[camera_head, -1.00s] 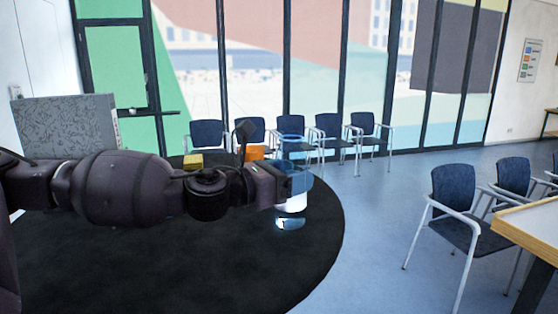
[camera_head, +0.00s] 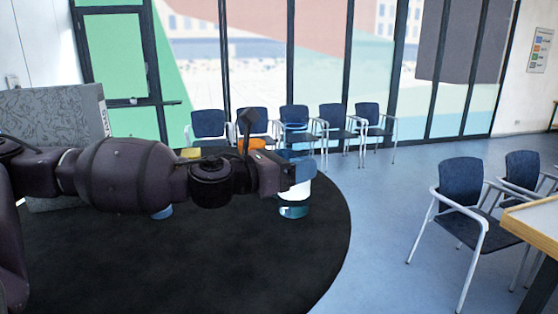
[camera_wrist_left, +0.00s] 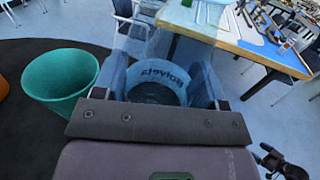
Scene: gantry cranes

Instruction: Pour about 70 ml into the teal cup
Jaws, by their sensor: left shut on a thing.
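My left gripper (camera_head: 298,172) reaches in from the left and is shut on a see-through bluish container (camera_wrist_left: 155,80) with lettering on its inner wall. The container looks about upright; its dark inside does not show clearly how much liquid it holds. The teal cup (camera_wrist_left: 60,78) stands open and upright on the black surface, to the left of the held container in the left wrist view, apart from it. In the head view a pale and teal piece shows just below the gripper; I cannot tell whether it is the cup. My right gripper is not in view.
A round black surface (camera_head: 230,260) lies under the arm, with free room in front. An orange thing (camera_head: 250,143) and a yellow block (camera_head: 190,153) lie behind the arm. A small blue thing (camera_head: 161,213) shows below it. Chairs (camera_head: 461,180) and a wood-edged table (camera_head: 535,222) stand right.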

